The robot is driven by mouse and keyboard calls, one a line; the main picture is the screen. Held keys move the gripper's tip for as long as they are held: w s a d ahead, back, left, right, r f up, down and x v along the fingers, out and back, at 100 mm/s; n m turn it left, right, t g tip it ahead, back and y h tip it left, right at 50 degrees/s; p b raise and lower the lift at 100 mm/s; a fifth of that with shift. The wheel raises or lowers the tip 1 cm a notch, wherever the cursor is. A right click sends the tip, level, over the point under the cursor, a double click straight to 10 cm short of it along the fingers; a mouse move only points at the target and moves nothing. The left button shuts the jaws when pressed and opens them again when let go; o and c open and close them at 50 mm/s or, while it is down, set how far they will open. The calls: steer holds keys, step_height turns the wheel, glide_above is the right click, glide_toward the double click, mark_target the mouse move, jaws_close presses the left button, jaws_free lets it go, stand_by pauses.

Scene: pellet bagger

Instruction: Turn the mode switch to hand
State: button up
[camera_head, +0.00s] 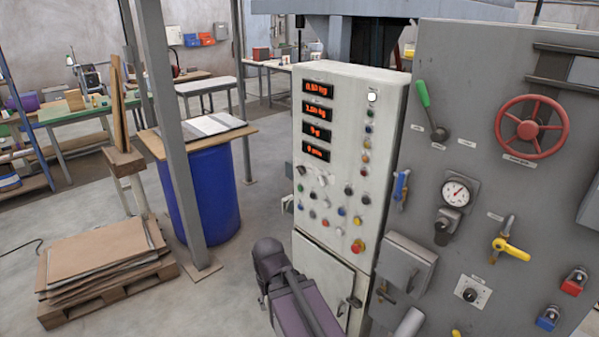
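A black rotary knob (470,294) on a pale square plate sits low on the grey machine panel (470,90). The white control cabinet (345,85) to its left carries several small knobs, buttons and lamps, among them a black knob (348,190). The labels are too small to read, so I cannot tell which control is the mode switch or where it points. Part of my arm, dark and purple, shows at bottom centre in front of the cabinet. My gripper is not in view.
The grey panel also carries a green-handled lever (424,95), a red handwheel (533,130), a gauge (456,193) and a yellow valve handle (511,249). A grey box (406,262) juts out low. A blue drum (207,195) and a loaded pallet (105,262) stand left.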

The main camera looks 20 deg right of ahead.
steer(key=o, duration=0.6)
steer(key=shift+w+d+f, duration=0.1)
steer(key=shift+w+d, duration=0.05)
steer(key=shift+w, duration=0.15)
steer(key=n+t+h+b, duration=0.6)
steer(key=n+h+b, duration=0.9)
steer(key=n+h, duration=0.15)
glide_toward(299, 171)
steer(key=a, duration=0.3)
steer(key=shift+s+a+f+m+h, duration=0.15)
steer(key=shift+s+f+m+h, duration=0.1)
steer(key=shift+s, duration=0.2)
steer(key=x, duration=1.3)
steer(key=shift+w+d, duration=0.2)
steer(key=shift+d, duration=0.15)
